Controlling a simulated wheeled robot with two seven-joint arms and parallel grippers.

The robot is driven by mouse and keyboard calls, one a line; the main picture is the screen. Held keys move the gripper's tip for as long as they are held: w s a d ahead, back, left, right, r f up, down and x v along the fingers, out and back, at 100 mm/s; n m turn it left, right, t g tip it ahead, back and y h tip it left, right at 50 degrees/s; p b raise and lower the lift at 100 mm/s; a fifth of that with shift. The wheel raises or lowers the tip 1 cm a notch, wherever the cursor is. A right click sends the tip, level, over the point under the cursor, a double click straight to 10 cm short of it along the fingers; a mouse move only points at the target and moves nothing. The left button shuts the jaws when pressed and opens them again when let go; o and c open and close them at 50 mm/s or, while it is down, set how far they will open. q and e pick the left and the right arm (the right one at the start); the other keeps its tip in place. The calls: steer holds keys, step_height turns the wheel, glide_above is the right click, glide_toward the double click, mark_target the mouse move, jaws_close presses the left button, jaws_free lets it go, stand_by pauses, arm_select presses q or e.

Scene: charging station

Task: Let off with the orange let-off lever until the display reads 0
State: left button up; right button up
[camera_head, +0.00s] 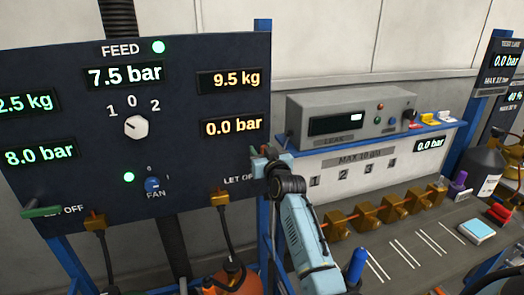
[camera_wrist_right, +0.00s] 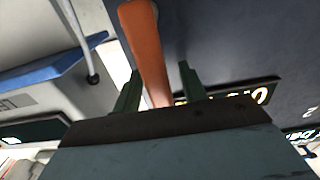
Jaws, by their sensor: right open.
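The orange let-off lever (camera_wrist_right: 150,45) shows in the right wrist view, running down between the two green fingers of my right gripper (camera_wrist_right: 160,88). The fingers are apart, and contact with the lever cannot be told. In the head view my right gripper (camera_head: 262,160) is at the right edge of the dark panel (camera_head: 75,95), beside the partly covered "LET OFF" label, and it hides the lever. The orange pressure display (camera_head: 233,127) above reads 0.0 bar, and the orange weight display (camera_head: 229,80) reads 9.5 kg. My left gripper is out of view.
A green lever (camera_head: 42,211) is at the panel's lower left. The feed knob (camera_head: 136,126) and blue fan knob (camera_head: 152,184) are mid-panel. Hoses hang below. To the right, a bench has several brass blocks (camera_head: 395,208) and a grey meter box (camera_head: 340,115) on a shelf.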

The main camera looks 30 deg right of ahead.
steer(key=shift+w, duration=0.1)
jaws_close()
stand_by(0.3)
